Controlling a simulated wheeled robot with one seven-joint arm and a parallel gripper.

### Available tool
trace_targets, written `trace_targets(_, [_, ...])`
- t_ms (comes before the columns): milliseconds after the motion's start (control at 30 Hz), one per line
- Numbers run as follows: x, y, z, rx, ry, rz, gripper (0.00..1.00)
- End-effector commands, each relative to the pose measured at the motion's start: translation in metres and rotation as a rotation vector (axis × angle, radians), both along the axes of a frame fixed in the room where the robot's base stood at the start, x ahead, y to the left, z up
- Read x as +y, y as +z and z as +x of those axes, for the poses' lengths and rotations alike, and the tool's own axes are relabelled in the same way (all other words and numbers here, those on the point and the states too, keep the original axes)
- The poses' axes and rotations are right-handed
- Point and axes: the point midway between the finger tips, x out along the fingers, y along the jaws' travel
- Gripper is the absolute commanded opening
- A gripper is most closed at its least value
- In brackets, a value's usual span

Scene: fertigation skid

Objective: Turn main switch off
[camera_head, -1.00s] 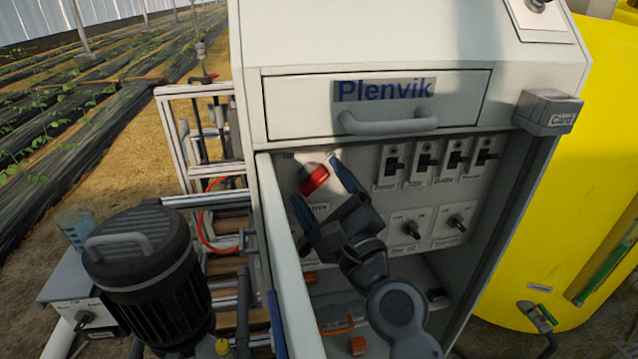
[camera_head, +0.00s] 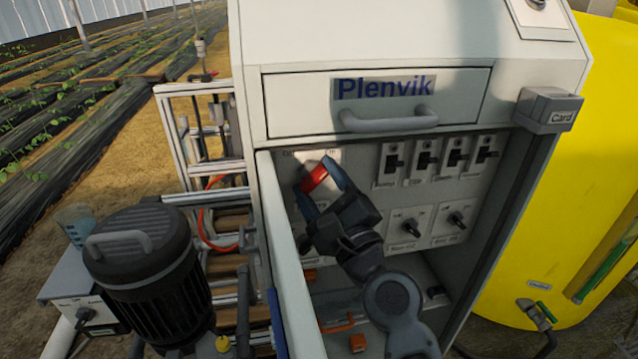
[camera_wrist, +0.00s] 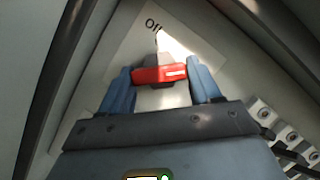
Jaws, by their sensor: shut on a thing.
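The main switch is a red rotary handle (camera_head: 314,178) on a pale plate at the upper left of the open cabinet's panel. In the head view the handle is tilted, its right end higher. The fingers hide the ends of the handle and part of the plate.
The open cabinet door (camera_head: 290,255) stands close to the left of my arm. Several small black toggle switches (camera_head: 425,160) and two rotary knobs (camera_head: 412,226) are to the right. A drawer handle (camera_head: 388,120) juts out above.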

Motion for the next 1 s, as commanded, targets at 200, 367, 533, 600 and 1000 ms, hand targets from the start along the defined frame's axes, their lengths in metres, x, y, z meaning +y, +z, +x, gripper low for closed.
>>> trace_targets(200, [-0.0002,0.0005,-0.0001,-0.007,0.001,-0.027,0.32])
trace_targets(367, [-0.0009,0.0021,0.0001,-0.025,0.0,-0.093,0.32])
trace_targets(533, [-0.002,0.0039,0.0004,-0.058,0.0,-0.21,0.32])
trace_targets(600, [-0.0018,0.0047,0.0003,-0.076,0.0,-0.271,0.32])
trace_targets(1000, [-0.0026,0.0083,0.0005,-0.18,0.001,-0.637,0.32])
